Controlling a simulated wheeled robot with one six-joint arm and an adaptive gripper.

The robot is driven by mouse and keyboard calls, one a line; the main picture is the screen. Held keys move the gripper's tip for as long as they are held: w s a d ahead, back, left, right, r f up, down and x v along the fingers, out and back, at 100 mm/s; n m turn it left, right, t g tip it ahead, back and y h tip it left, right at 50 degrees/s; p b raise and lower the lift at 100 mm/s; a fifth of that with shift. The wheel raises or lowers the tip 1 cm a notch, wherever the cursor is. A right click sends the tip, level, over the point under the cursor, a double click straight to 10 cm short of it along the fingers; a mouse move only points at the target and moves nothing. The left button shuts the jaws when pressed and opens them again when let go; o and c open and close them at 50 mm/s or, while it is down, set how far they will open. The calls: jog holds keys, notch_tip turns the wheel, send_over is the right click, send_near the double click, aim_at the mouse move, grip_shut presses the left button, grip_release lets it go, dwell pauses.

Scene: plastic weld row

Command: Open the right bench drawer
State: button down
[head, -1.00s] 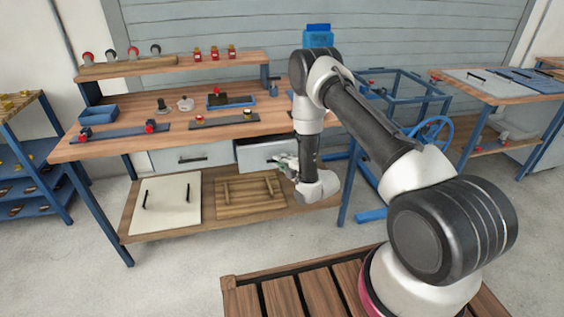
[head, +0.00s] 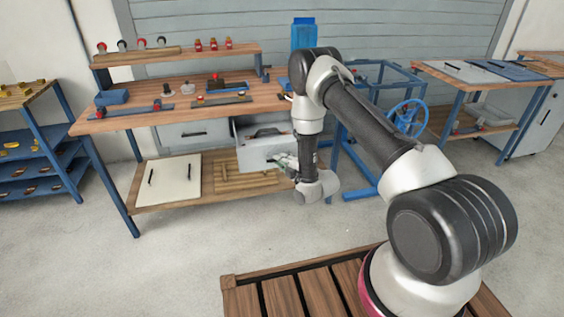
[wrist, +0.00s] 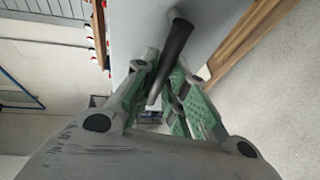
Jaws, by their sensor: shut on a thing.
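The right bench drawer (head: 256,158) is a grey box under the wooden bench top, pulled well out toward me. Inside it lies a dark, long item with a little red on it (head: 268,132). My gripper (head: 284,163) is at the drawer's front face. In the wrist view, the dark bar handle (wrist: 173,55) on the grey drawer front (wrist: 212,25) lies between my green-padded fingers (wrist: 168,100), which are shut on it. In the head view my arm hides the right end of the drawer and most of the handle.
The left bench drawer (head: 193,134) is shut. A white panel (head: 168,181) and a slatted wooden board (head: 232,183) lie on the lower shelf. A blue frame with a handwheel (head: 408,117) stands to the right. The floor in front of the bench is clear.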

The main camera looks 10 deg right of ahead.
jog(key=c, duration=1.5)
grip_release()
jog(key=shift+o, duration=0.2)
jog(key=shift+s+d, duration=0.1)
jog(key=v, duration=1.1)
jog(key=shift+s, duration=0.35)
jog(key=shift+d+r, duration=0.1)
